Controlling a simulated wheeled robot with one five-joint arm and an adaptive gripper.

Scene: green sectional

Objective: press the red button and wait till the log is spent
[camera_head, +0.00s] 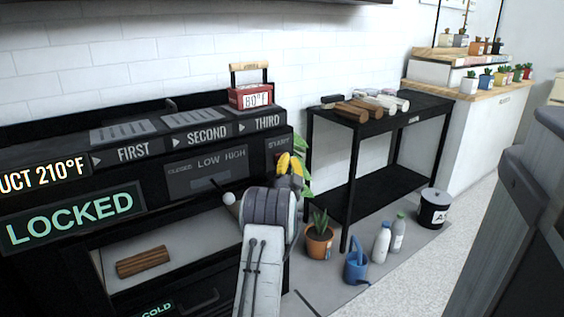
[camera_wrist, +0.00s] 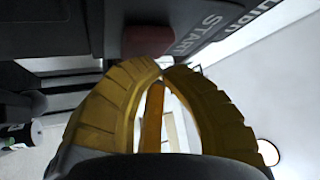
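The red button (camera_wrist: 147,40) shows in the wrist view, dull red, on the dark panel beside the word START. In the head view the button is hidden behind my gripper (camera_head: 291,165), which is at the right end of the black stove front (camera_head: 70,172). My gripper's yellow fingers (camera_wrist: 163,66) are shut with tips together and nothing between the tips. The tips are just below the button in the wrist view; I cannot tell whether they touch it. A brown log (camera_head: 143,261) lies in the stove's open lower bay. A green sign (camera_head: 72,217) reads LOCKED.
A black table (camera_head: 385,128) with brown and white logs is to the right. A potted plant (camera_head: 319,241), a blue watering can (camera_head: 356,266), bottles (camera_head: 382,243) and an ash bin (camera_head: 433,209) stand on the floor.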

